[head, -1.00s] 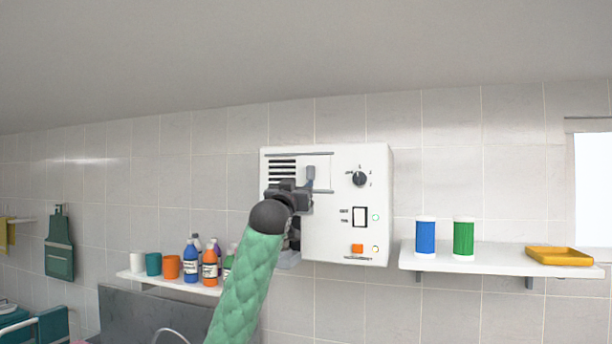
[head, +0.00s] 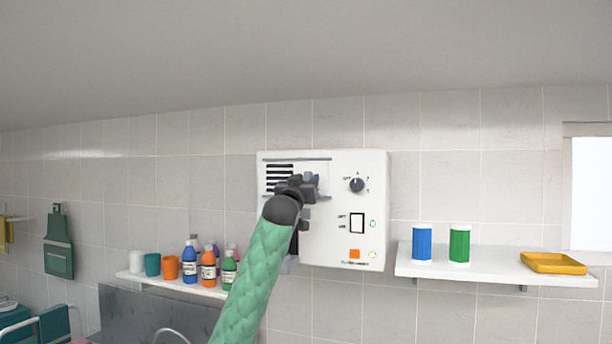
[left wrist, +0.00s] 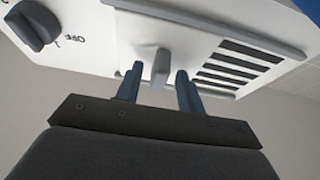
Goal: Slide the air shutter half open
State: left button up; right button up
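A white wall-mounted dryer box (head: 335,225) carries the air shutter, a flat plate (left wrist: 138,30) with a grey upright tab (left wrist: 160,68), between two rails. Dark vent slots (head: 279,180) are uncovered left of the plate in the head view; they show right of the tab in the left wrist view (left wrist: 232,65). My left gripper (head: 312,182) is at the shutter and hides part of the plate and tab. In the left wrist view its two fingers (left wrist: 158,88) stand apart, one on each side of the tab, with visible gaps. My right gripper is not in view.
The box also has a dial (head: 357,185), a rocker switch (head: 357,223) and an orange button (head: 355,254). A shelf at right (head: 430,268) holds blue and green canisters and a yellow tray (head: 553,263). Bottles and cups stand on a left shelf (head: 205,289).

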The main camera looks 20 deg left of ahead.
pick_arm(q)
jog(key=shift+d+r, duration=0.1)
jog(key=shift+w, duration=0.1)
grip_shut()
jog(key=a+b, duration=0.1)
jog(key=a, duration=0.4)
jog(key=shift+w+a, duration=0.1)
jog(key=shift+a, duration=0.05)
grip_release()
jog(key=shift+d, duration=0.2)
jog(key=shift+a, duration=0.1)
